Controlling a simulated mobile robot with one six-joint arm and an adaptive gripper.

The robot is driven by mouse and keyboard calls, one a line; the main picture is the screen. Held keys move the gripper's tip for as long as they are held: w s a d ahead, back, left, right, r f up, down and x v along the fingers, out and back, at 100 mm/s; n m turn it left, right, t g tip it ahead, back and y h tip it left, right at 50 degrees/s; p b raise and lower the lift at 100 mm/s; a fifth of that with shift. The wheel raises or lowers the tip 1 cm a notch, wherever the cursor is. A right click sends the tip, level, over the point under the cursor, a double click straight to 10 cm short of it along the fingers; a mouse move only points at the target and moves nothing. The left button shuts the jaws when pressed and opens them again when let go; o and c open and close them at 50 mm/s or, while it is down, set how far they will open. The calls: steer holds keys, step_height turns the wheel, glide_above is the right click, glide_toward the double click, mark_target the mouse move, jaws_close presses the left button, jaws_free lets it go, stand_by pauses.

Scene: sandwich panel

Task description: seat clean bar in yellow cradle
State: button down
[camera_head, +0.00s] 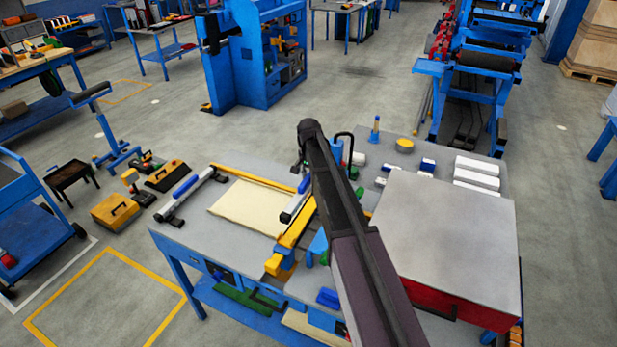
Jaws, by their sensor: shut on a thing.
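A white bar with a blue grip (297,204) lies at a slant just left of my arm. It is close along the yellow cradle (294,232), and I cannot tell whether they touch. My gripper (301,170) is at the upper end of this bar and shut on it; my arm hides the fingers and part of the bar. A second silver bar with a blue grip (188,186) rests on black end supports at the table's left. I cannot tell which bar is clean.
A cream sheet (245,207) lies on the grey worktable (190,239), with a yellow strip (252,177) behind it. A large grey-topped red box (450,240) fills the right side. White blocks (477,172) and small items stand at the back. Bare tabletop shows at the front left.

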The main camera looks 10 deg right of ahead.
step_height(320, 180, down, 8)
steer(key=b, duration=0.8)
steer(key=shift+f, duration=0.25)
steer(key=shift+f+b, duration=0.35)
steer(key=shift+b, duration=0.1)
stand_by(1.5)
steer(key=shift+c, duration=2.2)
jaws_free()
steer(key=shift+r, duration=0.1)
